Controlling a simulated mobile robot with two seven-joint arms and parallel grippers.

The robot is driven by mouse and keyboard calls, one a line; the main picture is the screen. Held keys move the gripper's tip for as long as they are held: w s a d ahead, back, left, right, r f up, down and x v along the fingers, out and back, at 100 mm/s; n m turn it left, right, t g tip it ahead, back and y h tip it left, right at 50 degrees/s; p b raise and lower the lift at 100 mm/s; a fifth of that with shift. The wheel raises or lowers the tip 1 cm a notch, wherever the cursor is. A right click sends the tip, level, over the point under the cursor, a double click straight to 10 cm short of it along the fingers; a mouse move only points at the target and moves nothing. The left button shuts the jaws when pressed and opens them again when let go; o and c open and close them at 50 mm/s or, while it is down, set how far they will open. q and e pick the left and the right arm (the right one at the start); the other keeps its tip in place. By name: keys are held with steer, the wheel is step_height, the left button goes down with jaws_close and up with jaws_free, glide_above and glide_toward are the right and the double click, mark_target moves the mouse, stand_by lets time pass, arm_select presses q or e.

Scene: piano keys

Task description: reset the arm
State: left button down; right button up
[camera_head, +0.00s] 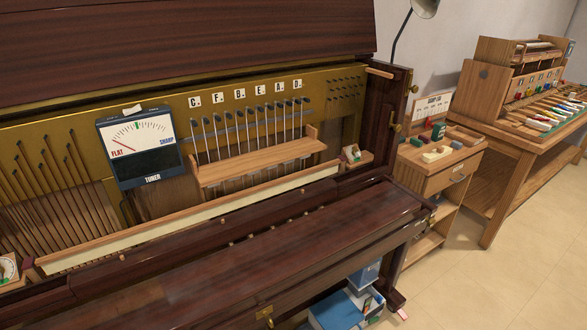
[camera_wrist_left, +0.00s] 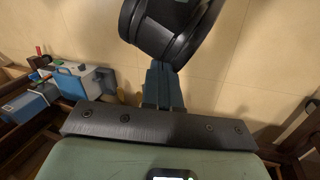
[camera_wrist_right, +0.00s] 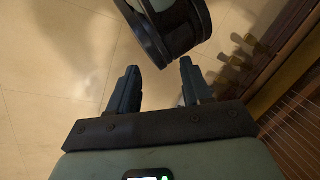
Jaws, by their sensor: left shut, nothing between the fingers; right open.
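My left gripper (camera_wrist_left: 162,85) shows in the left wrist view with its fingers closed together and nothing between them. My right gripper (camera_wrist_right: 160,82) shows in the right wrist view with its two fingers apart and empty. A dark rounded part of my own body is just beyond the fingertips in both wrist views. Neither arm shows in the head view. The open upright piano (camera_head: 230,275) fills the left and middle of the head view. A tuner (camera_head: 140,147) with a needle dial and lettered pins above a wooden rail (camera_head: 262,163) are on its front.
A small wooden cabinet (camera_head: 436,180) with small items stands right of the piano. A workbench (camera_head: 500,140) with colored-handled tools is farther right. Blue boxes (camera_head: 345,308) lie on the floor under the piano. The tiled floor (camera_head: 500,280) at the right is clear.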

arm_select(q)
steer(key=s+r+g+p, duration=0.1)
steer(key=s+r+p, duration=0.2)
steer(key=r+p, duration=0.5)
steer(key=s+d+r+g+p, duration=0.1)
steer(key=s+r+p, duration=0.2)
steer(key=r+p, duration=0.5)
step_height(320, 180, up, 2)
steer(key=shift+s+r+p, duration=0.1)
steer(key=shift+s+p, duration=0.15)
steer(key=shift+p, duration=0.1)
arm_select(e)
steer(key=s+a+r+g, duration=0.1)
steer(key=s+r, duration=0.1)
steer(key=r, duration=0.6)
steer(key=s+a+r+g, duration=0.1)
steer(key=s+r, duration=0.1)
steer(key=r, duration=0.6)
steer(key=shift+s+a+r+n+y, duration=0.2)
steer(key=shift+s+r+n+y, duration=0.1)
steer(key=shift+r+y, duration=0.1)
arm_select(q)
steer(key=shift+s, duration=0.1)
arm_select(e)
steer(key=shift+f, duration=0.1)
